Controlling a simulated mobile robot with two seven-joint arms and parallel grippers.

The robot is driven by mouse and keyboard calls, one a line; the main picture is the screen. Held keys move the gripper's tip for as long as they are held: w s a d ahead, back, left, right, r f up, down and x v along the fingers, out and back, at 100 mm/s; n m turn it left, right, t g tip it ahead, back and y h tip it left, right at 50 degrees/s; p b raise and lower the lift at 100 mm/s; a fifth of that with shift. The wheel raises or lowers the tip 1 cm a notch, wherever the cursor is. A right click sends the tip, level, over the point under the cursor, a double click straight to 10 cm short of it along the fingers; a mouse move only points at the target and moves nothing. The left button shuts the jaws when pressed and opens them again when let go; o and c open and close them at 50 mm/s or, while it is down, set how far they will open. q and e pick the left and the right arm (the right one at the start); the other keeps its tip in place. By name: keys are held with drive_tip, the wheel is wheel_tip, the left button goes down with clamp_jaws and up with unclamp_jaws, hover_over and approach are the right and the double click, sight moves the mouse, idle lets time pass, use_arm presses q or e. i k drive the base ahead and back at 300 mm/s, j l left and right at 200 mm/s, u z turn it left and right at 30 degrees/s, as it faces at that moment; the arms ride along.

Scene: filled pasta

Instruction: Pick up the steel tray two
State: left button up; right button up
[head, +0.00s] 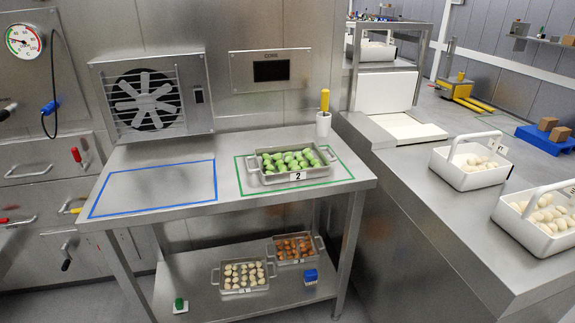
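The steel tray two (297,177) sits on the top of the steel table, inside the green taped outline, at the right part of the top. It is a shallow tray with a handle at each end and a white label "2" on its front. It is filled with green pieces of pasta. Neither of my grippers shows in the head view.
The blue taped outline (152,188) on the left of the tabletop is empty. A white holder (323,124) with a yellow handle stands behind the tray. Two more trays (243,291) (293,261) are on the lower shelf. White baskets (473,178) stand on the right counter.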

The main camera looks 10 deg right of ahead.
sight(297, 162)
drive_tip(key=i+z, duration=0.15)
drive_tip(key=i, duration=0.3)
drive_tip(key=i+j+z, duration=0.15)
drive_tip(key=i, duration=0.25)
